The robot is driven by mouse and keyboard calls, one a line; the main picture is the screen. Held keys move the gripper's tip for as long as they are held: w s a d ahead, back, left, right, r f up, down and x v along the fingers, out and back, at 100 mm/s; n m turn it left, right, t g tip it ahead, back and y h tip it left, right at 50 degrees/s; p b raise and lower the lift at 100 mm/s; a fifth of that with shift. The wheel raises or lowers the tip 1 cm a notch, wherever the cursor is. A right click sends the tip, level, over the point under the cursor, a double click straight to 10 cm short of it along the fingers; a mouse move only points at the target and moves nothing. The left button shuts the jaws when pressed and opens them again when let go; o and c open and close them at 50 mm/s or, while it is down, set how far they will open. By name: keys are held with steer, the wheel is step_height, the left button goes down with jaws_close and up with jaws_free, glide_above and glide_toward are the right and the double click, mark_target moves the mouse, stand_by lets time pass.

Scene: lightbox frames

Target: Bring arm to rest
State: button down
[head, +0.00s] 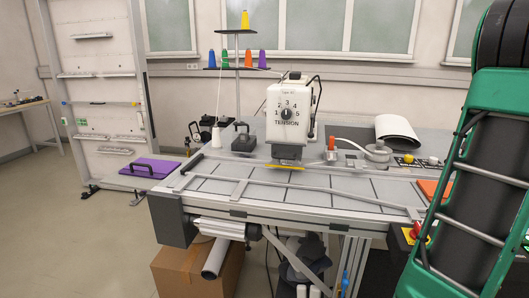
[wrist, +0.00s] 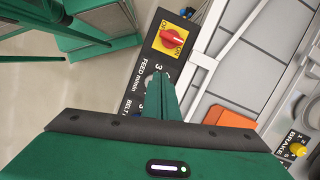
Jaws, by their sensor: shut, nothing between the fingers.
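My gripper (wrist: 160,84) shows in the wrist view as narrow green fingers closed together, with nothing between them. It is over a dark control panel (wrist: 146,62) at the edge of the work table. In the head view my green arm fills the right side, and I cannot see the gripper there. The table (head: 262,207) carries a white machine head (head: 288,103) marked TENSION with a dial.
A red rotary switch (wrist: 172,38) on a yellow plate is close to the fingers. An orange block (wrist: 228,120) lies to their right, near a yellow BRAKE knob (wrist: 298,149). A thread stand (head: 237,68) rises behind the table. Open floor (head: 85,240) is at left.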

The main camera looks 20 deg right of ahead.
steer(key=w+a+f+n, duration=0.1)
steer(key=w+a+n, duration=0.25)
steer(key=a, duration=0.45)
steer(key=w+a+f+n, duration=0.1)
steer(key=w+a+n, duration=0.25)
steer(key=a, duration=0.45)
steer(key=s+a+f+n+h, duration=0.1)
steer(key=s+a+f+n, duration=0.2)
steer(key=a, duration=0.3)
steer(key=s+a+f+n+g+h, duration=0.1)
steer(key=s+a+f+n, duration=0.3)
steer(key=a+f+n, duration=0.1)
steer(key=a+n, duration=0.1)
steer(key=a, duration=0.1)
steer(key=shift+a, duration=0.3)
steer(key=shift+d, duration=0.1)
